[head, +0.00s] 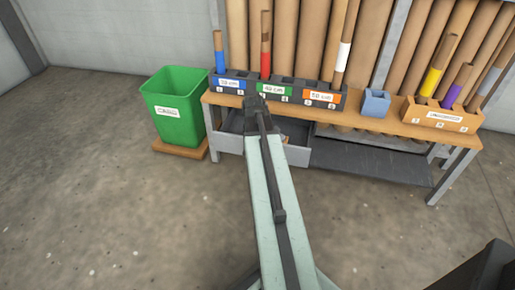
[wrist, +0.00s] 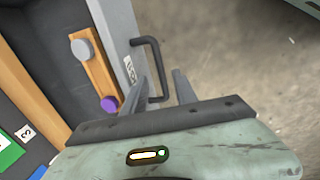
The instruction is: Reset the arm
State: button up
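My arm (head: 275,200) reaches forward from the bottom of the head view to the bench, and its end covers part of an open grey drawer (head: 297,155). In the wrist view my gripper (wrist: 158,86) has its two dark fingers apart, with nothing held. The drawer's black loop handle (wrist: 151,43) lies just beyond them, and its lower end shows in the gap between the fingers. I cannot tell whether they touch it. The drawer front (wrist: 118,20) carries a small white label. Inside the drawer lies a wooden strip (wrist: 96,68) with a grey and a purple round piece.
The wooden bench (head: 385,124) bears a dark rack (head: 322,98) with coloured rolls, a small blue box (head: 376,103) and an orange holder (head: 442,115). A green bin (head: 176,108) stands left of it. Large brown rolls stand behind. The floor in front is clear.

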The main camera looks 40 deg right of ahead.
jog(key=r+p, duration=0.1)
jog(key=r, duration=0.1)
jog(key=r+p, duration=0.1)
jog(key=r, duration=0.1)
jog(key=shift+s+a+p, duration=0.2)
jog(key=shift+a+p, duration=0.1)
jog(key=shift+a, duration=0.05)
